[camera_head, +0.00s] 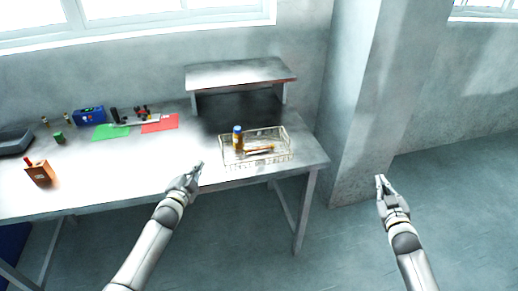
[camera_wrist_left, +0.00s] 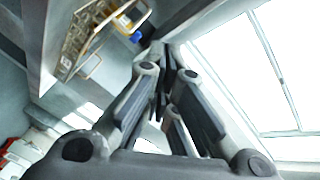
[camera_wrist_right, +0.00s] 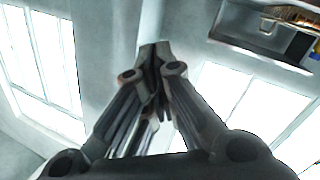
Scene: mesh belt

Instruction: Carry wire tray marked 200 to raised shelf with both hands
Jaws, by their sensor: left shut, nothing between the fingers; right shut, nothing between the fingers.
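The wire tray (camera_head: 229,158) sits on the right end of the metal table. It holds a blue-capped amber bottle (camera_head: 238,138) and a brownish item lying flat. Its number cannot be read. The raised shelf (camera_head: 240,73) stands behind it at the back of the table. My left gripper (camera_head: 199,166) is shut and empty, left of the tray and apart from it. The tray also shows in the left wrist view (camera_wrist_left: 97,65). My right gripper (camera_head: 380,178) is shut and empty, off the table's right end, well apart from the tray.
On the table's left half are a green mat (camera_head: 111,131), a red mat (camera_head: 160,123), a blue box (camera_head: 89,115), an orange block (camera_head: 39,172) and a dark device (camera_head: 14,141). A wall pillar (camera_head: 365,100) stands right of the table. The shelf top is bare.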

